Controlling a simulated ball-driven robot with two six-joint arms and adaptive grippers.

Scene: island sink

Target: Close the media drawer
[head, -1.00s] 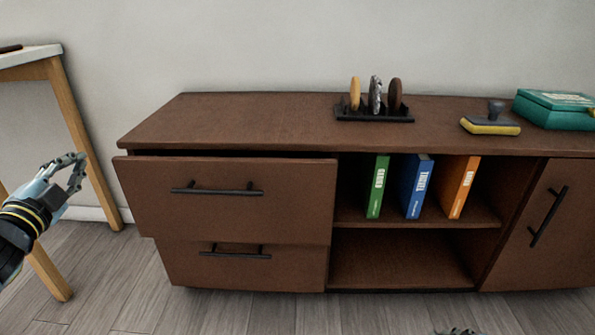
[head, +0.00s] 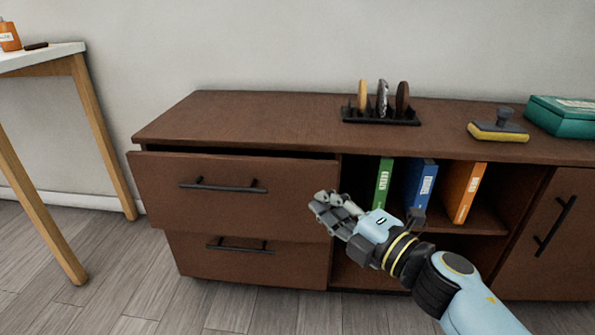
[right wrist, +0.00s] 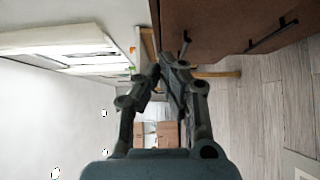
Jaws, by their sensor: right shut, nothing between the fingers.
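The media drawer (head: 235,212) is the upper left drawer of the brown cabinet (head: 265,118). It stands partly open, with a dark gap along its top edge, and has a black bar handle (head: 223,187). My right gripper (head: 324,205) is in front of the drawer's right end, its fingers shut and empty. I cannot tell whether it touches the front. In the right wrist view the fingers (right wrist: 158,72) meet near a brown front with black handles (right wrist: 272,36). My left gripper is not in view.
The lower drawer (head: 245,258) is below. Green (head: 383,182), blue (head: 420,182) and orange (head: 464,192) binders stand in the open shelf, partly behind my right arm. A rack of discs (head: 380,115), a stamp (head: 497,128) and a green box (head: 562,116) sit on top. A white table (head: 45,58) stands left.

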